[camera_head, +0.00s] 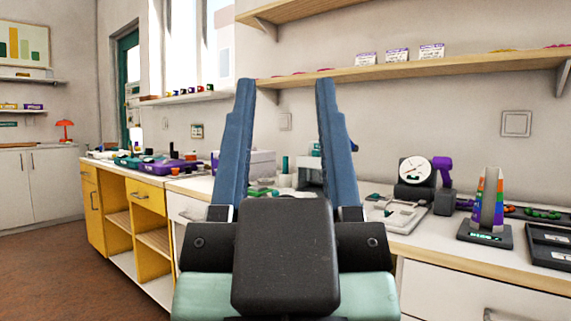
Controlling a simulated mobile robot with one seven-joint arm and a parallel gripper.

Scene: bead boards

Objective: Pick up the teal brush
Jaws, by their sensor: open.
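My gripper (285,84) fills the middle of the head view, with its two blue fingers pointing up and spread wide apart. Nothing is between the fingers up close; the wall, shelf and counter show through the gap, farther off. I cannot make out a teal brush for certain. A small upright teal thing (285,164) stands on the counter in that gap, too small to identify. Low green pieces (262,191) lie near it, partly hidden by the left finger. The fingers and gripper body hide part of the counter.
A long counter (430,243) runs along the wall. On its right are a white dial gauge (415,170), a purple-handled tool (442,168), a rainbow-striped stand (488,205) and dark trays (549,245). Purple and teal cases (170,167) lie at left. A shelf (400,71) hangs above.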

